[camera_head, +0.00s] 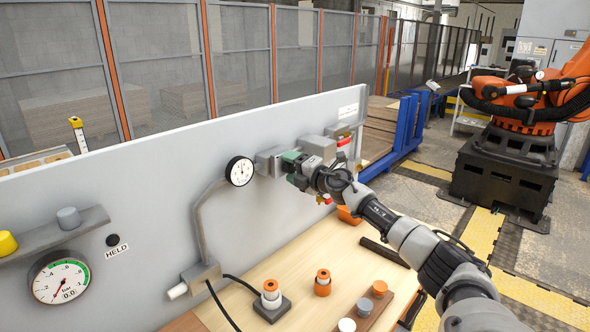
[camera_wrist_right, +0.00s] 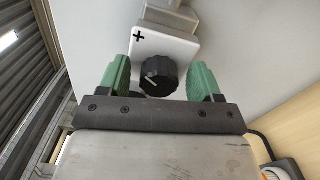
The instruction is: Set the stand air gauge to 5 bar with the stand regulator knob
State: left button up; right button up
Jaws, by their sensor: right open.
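The regulator knob (camera_wrist_right: 158,76) is black and ribbed with a pale pointer line. It sits on a white plate with a "+" mark in the right wrist view. My right gripper (camera_head: 294,169) is open at the panel, its green fingers on either side of the knob in the wrist view (camera_wrist_right: 160,72), with a visible gap on each side. In the head view my gripper hides the knob. A small white round gauge (camera_head: 240,171) with a black rim is on the panel left of the gripper; its scale is too small to read. My left gripper is out of view.
A larger gauge (camera_head: 61,281) marked bar reads 0.0 at the lower left, beside a "HELD" label (camera_head: 117,251). A grey pipe (camera_head: 199,230) runs below the small gauge. Orange-capped parts (camera_head: 271,293) stand on the wooden bench (camera_head: 310,260). Grey boxes (camera_head: 318,147) lie behind my gripper.

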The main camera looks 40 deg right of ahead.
jog(key=s+d+b, duration=0.1)
jog(key=s+b, duration=0.5)
jog(key=s, duration=0.4)
jog(key=shift+s, duration=0.3)
dwell(0.5)
jog(key=shift+s+f, duration=0.1)
dwell(0.3)
